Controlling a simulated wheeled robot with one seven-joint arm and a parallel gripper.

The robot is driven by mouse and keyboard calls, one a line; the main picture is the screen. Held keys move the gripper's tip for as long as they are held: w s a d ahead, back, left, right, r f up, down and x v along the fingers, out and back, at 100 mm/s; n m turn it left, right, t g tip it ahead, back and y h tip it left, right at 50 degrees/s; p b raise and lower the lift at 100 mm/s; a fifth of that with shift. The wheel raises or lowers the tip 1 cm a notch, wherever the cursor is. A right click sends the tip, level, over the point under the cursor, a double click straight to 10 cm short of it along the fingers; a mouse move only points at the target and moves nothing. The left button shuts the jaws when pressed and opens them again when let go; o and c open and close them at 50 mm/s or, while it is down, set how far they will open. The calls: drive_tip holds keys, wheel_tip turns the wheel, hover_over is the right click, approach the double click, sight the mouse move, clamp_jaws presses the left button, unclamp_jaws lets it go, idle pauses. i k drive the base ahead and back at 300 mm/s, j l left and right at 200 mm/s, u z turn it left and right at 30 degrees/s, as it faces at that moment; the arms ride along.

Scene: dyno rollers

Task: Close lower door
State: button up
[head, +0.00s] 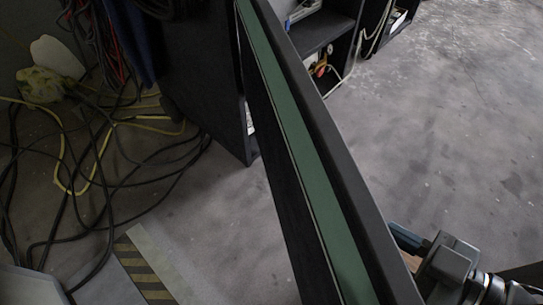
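A long dark panel with a green strip (292,125) runs from the top middle to the bottom right of the head view. It looks like a door seen edge-on from above, standing out from a dark cabinet (205,75), but I cannot tell for sure that it is the lower door. My gripper (405,240) is at the lower right, just right of the panel. Its fingers are partly hidden behind the panel's edge, so I cannot tell whether they touch it or hold anything.
Dark open shelving (325,30) with small items and a pale cable stands behind the panel. Tangled black and yellow cables (85,165) lie on the floor at left, near a yellow-black striped strip (145,270). The concrete floor (450,130) at right is clear.

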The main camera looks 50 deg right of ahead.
sight(342, 250)
drive_tip(key=k+j, duration=0.85)
drive_tip(key=k, duration=0.05)
